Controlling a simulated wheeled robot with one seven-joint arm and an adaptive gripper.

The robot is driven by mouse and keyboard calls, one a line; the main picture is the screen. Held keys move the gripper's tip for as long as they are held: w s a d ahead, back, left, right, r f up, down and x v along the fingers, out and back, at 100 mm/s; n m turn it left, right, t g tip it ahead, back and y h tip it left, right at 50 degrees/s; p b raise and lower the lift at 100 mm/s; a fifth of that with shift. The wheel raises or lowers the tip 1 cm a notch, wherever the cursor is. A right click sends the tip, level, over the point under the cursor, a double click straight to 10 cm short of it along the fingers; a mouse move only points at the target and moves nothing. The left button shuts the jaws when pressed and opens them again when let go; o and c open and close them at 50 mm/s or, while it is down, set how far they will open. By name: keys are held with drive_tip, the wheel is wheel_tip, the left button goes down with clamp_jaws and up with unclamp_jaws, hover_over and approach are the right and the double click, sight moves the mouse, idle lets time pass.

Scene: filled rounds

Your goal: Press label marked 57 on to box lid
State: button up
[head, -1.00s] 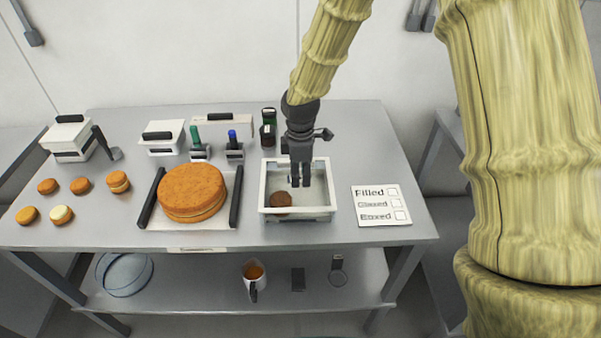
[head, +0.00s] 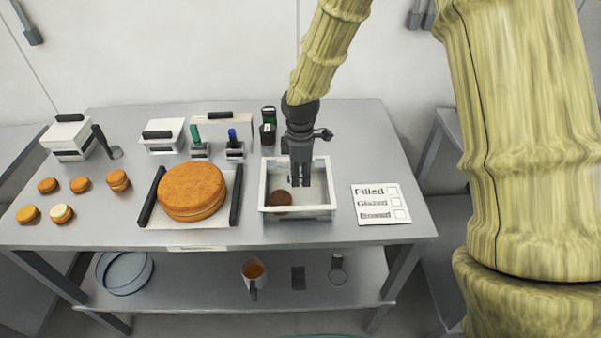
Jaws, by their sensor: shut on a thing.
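My gripper (head: 300,183) points down into an open white-rimmed box (head: 325,213) at the front middle of the table. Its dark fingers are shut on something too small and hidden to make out. A brown round (head: 281,198) lies in the box, left of and in front of the fingertips. No label marked 57 can be made out. White pieces with black handles stand at the back: one flat, lid-like piece (head: 156,146), a wider one (head: 240,122), and a stack (head: 63,139) at the left. I cannot tell which is the box lid.
A large orange-brown cake (head: 191,190) sits between dark bars left of the box. Several small rounds (head: 80,185) lie farther left. Green-topped (head: 198,146) and blue-topped (head: 234,146) tools and a dark bottle (head: 268,126) stand behind. A checklist card (head: 369,217) lies right.

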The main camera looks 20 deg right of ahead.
drive_tip(key=o, duration=1.2)
drive_tip(key=shift+o, duration=0.2)
drive_tip(key=shift+r+p, duration=3)
drive_tip(key=shift+r, duration=0.45)
